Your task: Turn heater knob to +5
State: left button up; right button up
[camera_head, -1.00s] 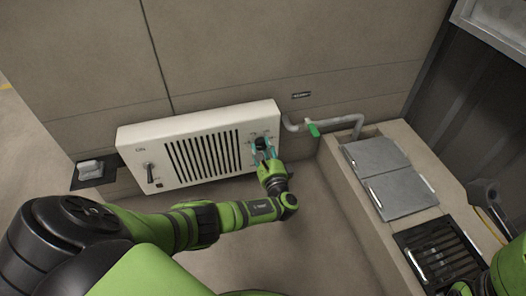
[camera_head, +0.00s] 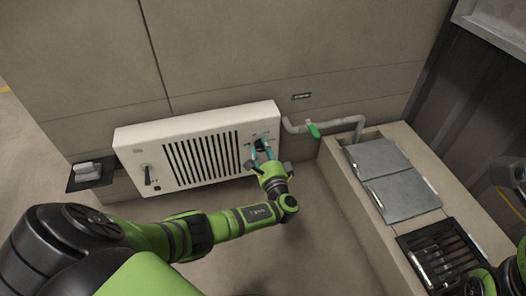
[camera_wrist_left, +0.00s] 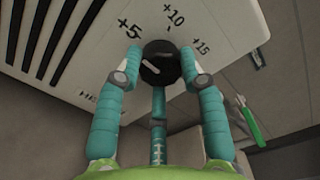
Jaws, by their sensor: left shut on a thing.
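The white heater (camera_head: 135,137) stands against the wall, with dark vertical slots in its front. Its black round knob (camera_wrist_left: 162,62) shows in the left wrist view, with a short light pointer mark on its face. The labels +5 (camera_wrist_left: 129,28), +10 (camera_wrist_left: 174,14) and +15 (camera_wrist_left: 201,47) lie around the knob's upper side. I cannot tell for sure which label the pointer faces. My left gripper (camera_head: 262,147) is shut on the knob, with teal fingers on both sides of it. In the head view the fingers partly hide the knob. My right gripper is not clearly in view.
A dark lever (camera_head: 147,175) is on the heater's left end. A grey pipe (camera_head: 345,122) with a green handle (camera_head: 313,130) runs along the wall to the right. Grey lids (camera_head: 403,195) and a black grate (camera_head: 440,255) lie on the ledge at right.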

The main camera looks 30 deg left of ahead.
pick_arm(q)
jog(key=shift+a+r, duration=0.1)
jog(key=shift+a, duration=0.15)
jog(key=o, duration=1.1)
jog(key=shift+s, duration=0.1)
jog(key=shift+o, duration=0.2)
jog(key=shift+d, duration=0.2)
jog(key=shift+s+d, duration=0.2)
jog(key=shift+d, duration=0.05)
jog(key=v, duration=1.1)
jog(key=shift+d, duration=0.1)
